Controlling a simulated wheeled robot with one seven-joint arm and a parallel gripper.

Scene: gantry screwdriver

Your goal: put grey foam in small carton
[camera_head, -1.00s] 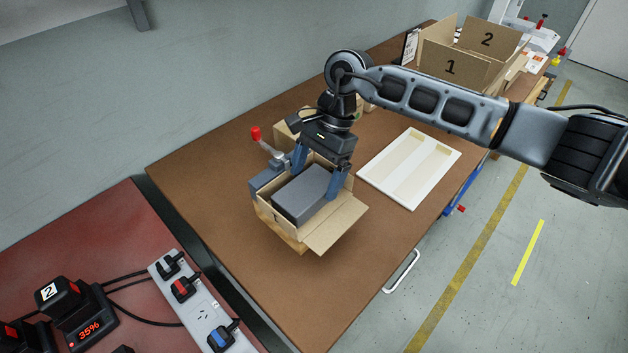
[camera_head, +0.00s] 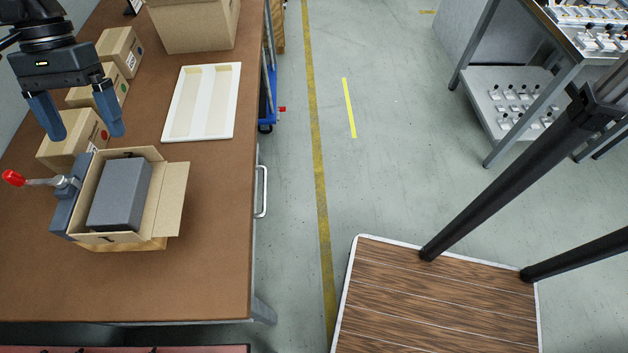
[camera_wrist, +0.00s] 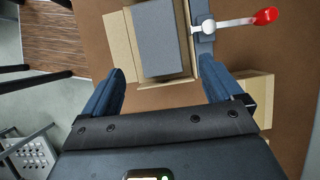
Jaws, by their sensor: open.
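The grey foam block (camera_head: 119,194) lies inside the small open carton (camera_head: 168,205), its top showing between the raised flaps. The carton sits on the brown table beside a grey clamp (camera_head: 68,200) with a red-tipped handle. My gripper (camera_head: 85,128) is open and empty, above and behind the carton in the head view. In the wrist view, the foam (camera_wrist: 160,40) and the carton (camera_wrist: 121,48) lie beyond my open fingers (camera_wrist: 165,90), with nothing between them.
Several closed small boxes (camera_head: 120,48) stand along the table's left side. A white tray (camera_head: 203,102) lies to the right of them, and a larger carton (camera_head: 193,25) is at the back. The table front is clear. A wooden-topped platform (camera_head: 440,295) stands at right.

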